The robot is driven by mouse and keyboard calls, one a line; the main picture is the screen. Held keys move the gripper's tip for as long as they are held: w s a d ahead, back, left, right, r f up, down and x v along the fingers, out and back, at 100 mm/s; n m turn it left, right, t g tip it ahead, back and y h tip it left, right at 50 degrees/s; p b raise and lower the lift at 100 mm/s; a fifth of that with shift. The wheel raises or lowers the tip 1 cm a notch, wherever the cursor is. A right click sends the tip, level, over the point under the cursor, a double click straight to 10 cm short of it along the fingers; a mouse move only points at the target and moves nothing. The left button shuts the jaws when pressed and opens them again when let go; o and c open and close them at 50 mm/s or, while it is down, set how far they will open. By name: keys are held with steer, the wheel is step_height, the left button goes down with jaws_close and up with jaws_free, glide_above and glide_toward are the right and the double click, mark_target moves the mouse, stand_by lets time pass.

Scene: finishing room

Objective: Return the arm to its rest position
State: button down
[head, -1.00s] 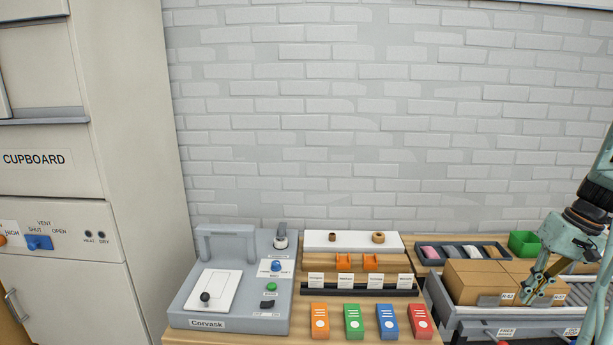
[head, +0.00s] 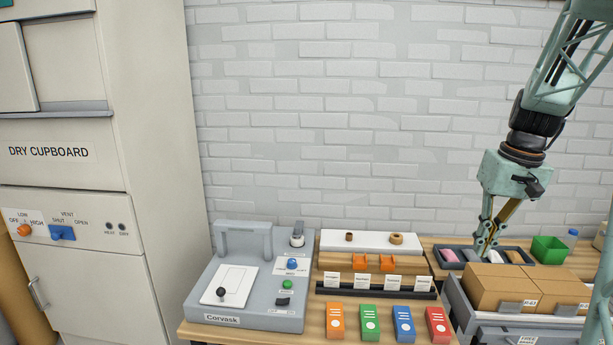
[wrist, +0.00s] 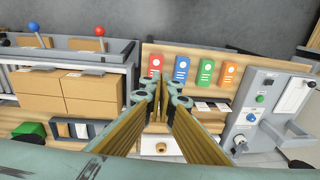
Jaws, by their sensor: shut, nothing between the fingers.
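My gripper (head: 484,248) points down at the right of the head view, in front of or over the dark divided tray (head: 440,262). Its two fingers are shut with nothing held between them. In the wrist view the gripper (wrist: 160,94) reaches forward over the bench, with its fingertips clear of the things below. My arm rises from it to the upper right of the head view. No rest position is marked in the frames.
Cardboard boxes (head: 500,287) sit in a grey trolley right of the bench, near a green bin (head: 549,249). A grey Corvask machine (head: 228,310), coloured cards (head: 403,324) and a white block (head: 370,243) stand on the bench. A dry cupboard (head: 60,170) is at left.

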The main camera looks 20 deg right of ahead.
steer(key=s+a+r+n+t+h, duration=0.1)
steer(key=a+r, duration=0.3)
steer(key=a, duration=0.4)
steer(key=s+a+r+b, duration=0.1)
steer(key=a+r, duration=0.3)
steer(key=a, duration=0.4)
steer(key=a+r+n+t+h, duration=0.1)
steer(key=a+r, duration=0.4)
steer(key=a, duration=0.3)
steer(key=s+a+f+n, duration=0.1)
steer(key=s+a+f, duration=0.1)
steer(key=s+a, duration=0.5)
steer(key=s+a+f+n+y, duration=0.1)
steer(key=s+a, duration=0.7)
steer(key=s, duration=0.8)
steer(key=shift+f+n+t, duration=0.3)
steer(key=shift+f+n, duration=0.1)
steer(key=shift+f, duration=0.35)
steer(key=shift+w, duration=0.1)
steer(key=shift+r, duration=0.1)
steer(key=shift+r+p, duration=0.85)
steer(key=shift+r, duration=0.1)
